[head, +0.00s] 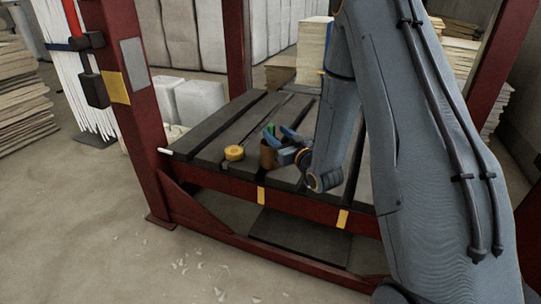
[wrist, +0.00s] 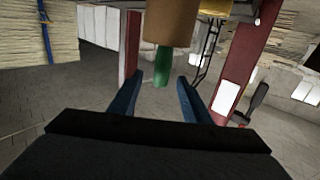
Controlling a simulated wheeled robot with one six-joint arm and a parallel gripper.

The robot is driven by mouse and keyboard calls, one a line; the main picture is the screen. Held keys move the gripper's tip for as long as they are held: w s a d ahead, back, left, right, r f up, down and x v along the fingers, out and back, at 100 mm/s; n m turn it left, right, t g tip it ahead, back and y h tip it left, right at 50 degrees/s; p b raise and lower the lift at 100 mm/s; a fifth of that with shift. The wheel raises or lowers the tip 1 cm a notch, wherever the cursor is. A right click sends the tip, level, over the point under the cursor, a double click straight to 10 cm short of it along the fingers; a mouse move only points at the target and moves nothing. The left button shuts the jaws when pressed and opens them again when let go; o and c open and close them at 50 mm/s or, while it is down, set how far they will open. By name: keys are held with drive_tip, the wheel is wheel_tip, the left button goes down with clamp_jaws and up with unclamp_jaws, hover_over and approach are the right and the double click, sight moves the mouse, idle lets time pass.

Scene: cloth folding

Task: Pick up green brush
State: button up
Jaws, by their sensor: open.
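The green brush (head: 271,129) stands in a brown cup (head: 267,157) on the slatted bench, its green end sticking up above the rim. In the wrist view, which is upside down, the green brush (wrist: 163,66) hangs below the brown cup (wrist: 170,22) in the picture. My gripper (head: 284,136) is open and beside the cup, on its right. In the wrist view the two blue fingers of my gripper (wrist: 160,78) are spread, with the green end showing between their tips. I cannot tell whether a finger touches it. The lower part of the brush is hidden in the cup.
A yellow tape roll (head: 234,153) lies left of the cup. The dark slatted bench (head: 215,148) has a red frame, with a red post (head: 130,105) at its left front corner. Bench slats left of the tape are mostly clear. White blocks (head: 200,101) stand behind.

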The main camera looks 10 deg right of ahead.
drive_tip(key=b+x, duration=0.2)
drive_tip(key=x, duration=0.6)
drive_tip(key=shift+a, duration=0.1)
clamp_jaws()
